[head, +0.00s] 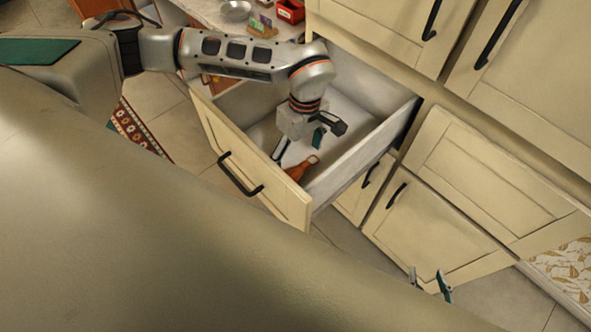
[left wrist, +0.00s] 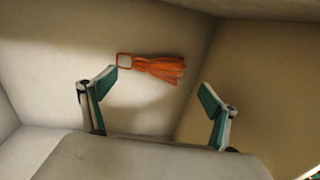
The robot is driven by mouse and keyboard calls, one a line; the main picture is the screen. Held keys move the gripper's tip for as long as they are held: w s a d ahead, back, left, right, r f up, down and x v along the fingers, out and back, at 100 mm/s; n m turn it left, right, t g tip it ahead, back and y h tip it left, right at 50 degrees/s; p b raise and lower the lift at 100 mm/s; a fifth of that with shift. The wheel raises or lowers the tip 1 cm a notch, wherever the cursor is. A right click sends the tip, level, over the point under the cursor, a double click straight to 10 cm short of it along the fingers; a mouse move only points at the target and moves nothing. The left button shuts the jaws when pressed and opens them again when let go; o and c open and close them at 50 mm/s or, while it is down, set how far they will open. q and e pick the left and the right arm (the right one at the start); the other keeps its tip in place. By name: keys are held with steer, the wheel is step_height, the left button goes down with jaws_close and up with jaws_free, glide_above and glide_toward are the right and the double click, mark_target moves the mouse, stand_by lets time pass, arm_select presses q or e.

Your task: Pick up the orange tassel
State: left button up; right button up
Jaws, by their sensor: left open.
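The orange tassel (head: 300,168) lies in the open drawer, near its front right corner in the head view. In the left wrist view the tassel (left wrist: 160,69) shows a square loop at its left end and strands spreading right. My left gripper (head: 299,150) is inside the drawer, close to the tassel, open with nothing between its fingers. In the left wrist view the left gripper's fingertips (left wrist: 157,90) stand apart, with the tassel beyond them; I cannot tell the exact gap. My right gripper (head: 429,281) shows only its fingertips, apart and empty, low in the head view.
The pulled-out drawer (head: 250,166) has walls close around my left gripper. Cream cabinets (head: 430,225) with black handles stand to the right. A counter with a bowl (head: 236,10) and a red box (head: 290,11) is at the top. A patterned rug (head: 138,133) lies at left.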

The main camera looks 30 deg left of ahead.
mark_target(296, 170)
arm_select(q)
steer(key=shift+s+f, duration=0.15)
steer(key=shift+f, duration=2.5)
steer(key=c, duration=0.9)
